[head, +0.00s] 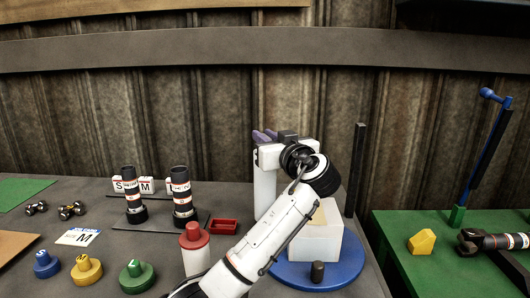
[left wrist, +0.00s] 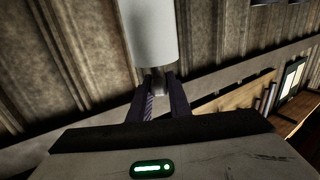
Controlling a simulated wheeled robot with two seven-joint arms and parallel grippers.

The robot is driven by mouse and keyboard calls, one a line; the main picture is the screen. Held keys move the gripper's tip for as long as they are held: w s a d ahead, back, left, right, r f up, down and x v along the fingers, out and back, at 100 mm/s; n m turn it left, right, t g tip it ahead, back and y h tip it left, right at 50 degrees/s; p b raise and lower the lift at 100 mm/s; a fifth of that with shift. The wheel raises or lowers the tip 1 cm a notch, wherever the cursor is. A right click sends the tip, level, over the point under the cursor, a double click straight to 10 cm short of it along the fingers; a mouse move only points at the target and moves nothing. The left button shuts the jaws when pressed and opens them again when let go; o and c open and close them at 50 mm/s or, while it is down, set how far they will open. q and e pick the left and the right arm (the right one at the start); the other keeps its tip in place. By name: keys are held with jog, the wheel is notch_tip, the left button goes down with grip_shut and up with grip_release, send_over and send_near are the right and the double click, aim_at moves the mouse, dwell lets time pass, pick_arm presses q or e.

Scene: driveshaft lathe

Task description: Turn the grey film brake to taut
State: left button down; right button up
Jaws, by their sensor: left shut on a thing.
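My left gripper (head: 263,137) is at the top of a white film roll (head: 264,185) that stands upright behind my arm in the head view. Its purple fingers are closed at the roll's end. In the left wrist view the fingers (left wrist: 159,90) are shut on the small grey film brake (left wrist: 158,78), which juts from the end of the white roll (left wrist: 148,32). In the head view the brake is hidden by the gripper. I cannot tell its turn angle. My right gripper is not in view.
A blue turntable (head: 300,276) bears a pale box (head: 318,243) beside my arm. A black post (head: 355,170) stands to the right. A red-topped white cylinder (head: 195,255), a red tray (head: 223,227) and coloured knobs (head: 87,270) stand left. A green table (head: 400,270) is at right.

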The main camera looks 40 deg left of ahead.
pick_arm(q)
jog(key=n+g+y+b, duration=0.1)
jog(key=n+g+y, duration=0.1)
jog(key=g, duration=0.1)
jog(key=shift+f+n+g+b, duration=0.15)
jog(key=shift+n+g+b, duration=0.15)
jog(key=shift+b, duration=0.05)
jog(key=shift+n+g, duration=0.4)
jog(key=shift+g, duration=0.4)
jog(key=shift+n+g+y+b, duration=0.3)
jog(key=shift+n+g+b, duration=0.2)
jog(key=shift+g, duration=0.1)
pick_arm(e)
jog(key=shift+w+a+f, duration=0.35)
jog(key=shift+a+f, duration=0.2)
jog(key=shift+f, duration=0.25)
pick_arm(q)
jog(key=shift+r+n+g, duration=0.2)
jog(key=shift+n+g, duration=0.1)
jog(key=shift+g, duration=0.1)
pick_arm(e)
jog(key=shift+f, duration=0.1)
pick_arm(q)
jog(key=c, duration=1.6)
grip_release()
jog(key=shift+c, duration=0.2)
